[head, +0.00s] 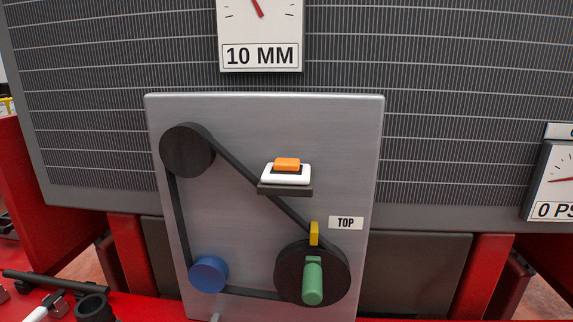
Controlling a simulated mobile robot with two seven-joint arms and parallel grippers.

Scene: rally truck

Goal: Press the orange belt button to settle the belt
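The orange belt button (287,164) sits on a white base (286,174) on a small dark ledge on the grey metal panel (255,120), in the middle of the head view. The black belt (236,168) runs around a dark upper-left pulley (187,150), a blue lower-left pulley (208,274) and a large dark lower-right pulley (288,280). The large pulley carries a green handle (313,283). A yellow marker (314,233) stands at its top, beside a "TOP" label (346,223). Neither gripper shows.
A gauge marked "10 MM" (260,56) hangs above the panel, and a "0 PSI"-like gauge (555,185) is cut off at right. A finned radiator (100,100) stands behind. Black and white tools (60,295) lie at lower left on red surfaces. Space before the button looks clear.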

